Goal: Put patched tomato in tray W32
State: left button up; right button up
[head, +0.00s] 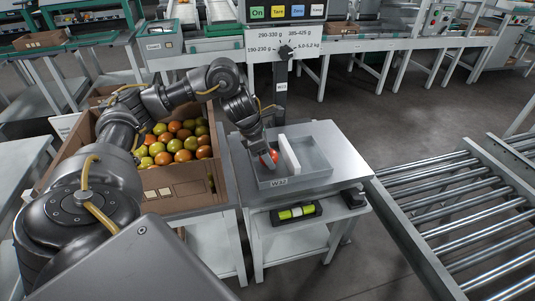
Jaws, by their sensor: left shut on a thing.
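My left gripper (268,157) reaches down into the left part of the grey tray W32 (318,176), which sits on the scale table. It is shut on a red tomato (273,156), which is partly hidden by the fingers. I cannot tell whether the tomato touches the tray floor. A white upright divider (289,153) stands in the tray just right of the tomato. The tray's label is on its front wall. My right gripper is not in view.
A cardboard box (172,187) of green, orange and red tomatoes stands left of the tray. A scale post with a display (284,45) rises behind it. A roller conveyor (455,205) lies to the right. A lower shelf holds a green-yellow item (297,212).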

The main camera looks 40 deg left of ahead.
pick_arm(q)
jog(key=shift+f+b, duration=0.3)
jog(key=shift+f, duration=0.2)
dwell(0.6)
jog(key=o, duration=0.8)
jog(key=shift+c, duration=0.5)
jog(key=shift+c, duration=1.1)
